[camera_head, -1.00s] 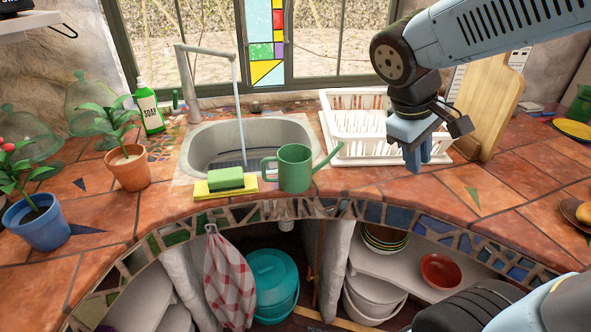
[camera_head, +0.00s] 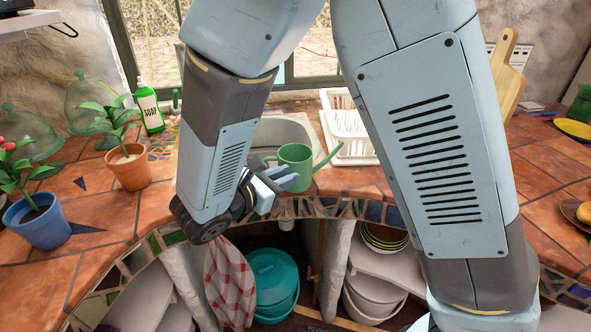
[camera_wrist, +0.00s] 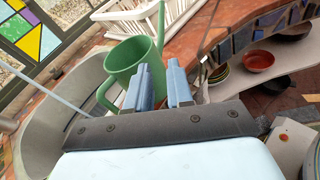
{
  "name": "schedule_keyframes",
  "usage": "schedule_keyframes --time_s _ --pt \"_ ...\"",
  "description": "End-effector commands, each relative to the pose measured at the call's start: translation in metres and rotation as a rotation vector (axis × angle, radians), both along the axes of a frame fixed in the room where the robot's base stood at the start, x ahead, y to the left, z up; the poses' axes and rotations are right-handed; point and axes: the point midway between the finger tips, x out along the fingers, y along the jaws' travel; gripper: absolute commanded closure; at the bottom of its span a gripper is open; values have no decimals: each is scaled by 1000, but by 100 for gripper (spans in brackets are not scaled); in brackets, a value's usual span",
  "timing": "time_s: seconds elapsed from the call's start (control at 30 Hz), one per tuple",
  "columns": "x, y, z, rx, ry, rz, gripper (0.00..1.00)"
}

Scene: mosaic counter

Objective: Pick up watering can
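The green watering can (camera_head: 297,158) stands upright on the tiled counter in front of the sink, with its spout pointing right and its handle on the left. In the wrist view the can (camera_wrist: 125,62) is just beyond my fingertips, with its handle at the left. My gripper (camera_head: 290,178) is low at the can's front left side. In the wrist view my gripper (camera_wrist: 160,80) shows two blue-grey fingers with a gap between them and nothing clearly held. My arm hides part of the sink and the can's handle in the head view.
The sink (camera_wrist: 38,125) is beside the can. A white dish rack (camera_head: 350,135) stands behind right, with a cutting board (camera_head: 508,80) farther right. A potted plant (camera_head: 127,170) and a soap bottle (camera_head: 149,110) are at left. The counter's front edge is close.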

Motion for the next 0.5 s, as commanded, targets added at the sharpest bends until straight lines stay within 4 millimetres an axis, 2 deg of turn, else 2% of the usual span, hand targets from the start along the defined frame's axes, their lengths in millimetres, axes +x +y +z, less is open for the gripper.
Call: schedule_keyframes --time_s 0.03,0.2,0.33,0.5 --pt "-8 20 -10 -55 -8 71 79" --pt "-29 69 -32 -186 -51 256 79" --pt "-42 91 -42 -241 -73 340 79" --pt "-42 99 -47 -266 -86 378 79"
